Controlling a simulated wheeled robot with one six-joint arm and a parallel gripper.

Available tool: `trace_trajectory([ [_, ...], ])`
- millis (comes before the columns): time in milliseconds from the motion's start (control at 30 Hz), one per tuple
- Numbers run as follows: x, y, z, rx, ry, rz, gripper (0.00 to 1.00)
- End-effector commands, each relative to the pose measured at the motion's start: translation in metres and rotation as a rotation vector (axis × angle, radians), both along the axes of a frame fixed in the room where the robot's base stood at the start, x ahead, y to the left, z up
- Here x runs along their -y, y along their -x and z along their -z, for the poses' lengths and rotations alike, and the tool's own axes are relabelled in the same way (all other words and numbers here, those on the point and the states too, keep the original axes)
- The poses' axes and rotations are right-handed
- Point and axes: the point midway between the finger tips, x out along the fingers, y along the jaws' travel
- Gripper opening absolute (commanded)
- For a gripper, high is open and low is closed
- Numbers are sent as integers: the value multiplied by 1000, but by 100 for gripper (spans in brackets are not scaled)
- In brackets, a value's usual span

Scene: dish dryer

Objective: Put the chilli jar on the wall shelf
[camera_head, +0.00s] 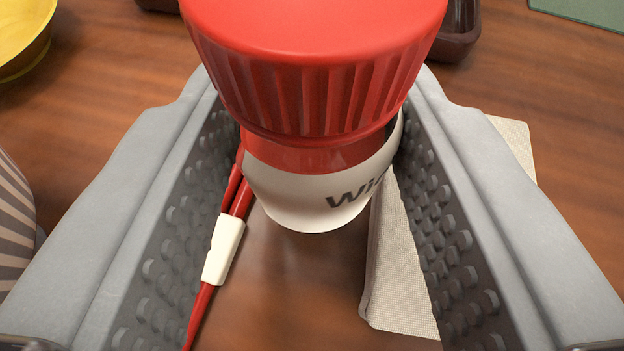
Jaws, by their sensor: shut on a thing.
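A jar with a ribbed red lid and a white label with dark letters (315,75) fills the upper middle of the view; I take it to be the chilli jar. My gripper (318,150) is shut on it, with one grey studded finger on each side. The jar's far side and most of its label are hidden by the lid. I cannot tell whether its base touches the table. The wall shelf is not in view.
A brown wooden table (85,130) lies below. A beige cloth (405,285) and a red cord with a white piece (224,250) lie near the jar. A yellow bowl (22,40), a striped object (14,215), a dark tray (458,35) and a green mat (590,12) stand around the edges.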

Motion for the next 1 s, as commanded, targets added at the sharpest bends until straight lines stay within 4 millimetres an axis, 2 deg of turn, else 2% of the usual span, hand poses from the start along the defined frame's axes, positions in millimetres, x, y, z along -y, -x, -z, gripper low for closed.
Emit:
trace_trajectory([
  [167,0,0,21,-1,0,0,8],
  [533,0,0,24,1,0,0,8],
  [567,0,0,24,1,0,0,42],
  [633,0,0,24,1,0,0,56],
  [1000,0,0,20,1,0,0,58],
])
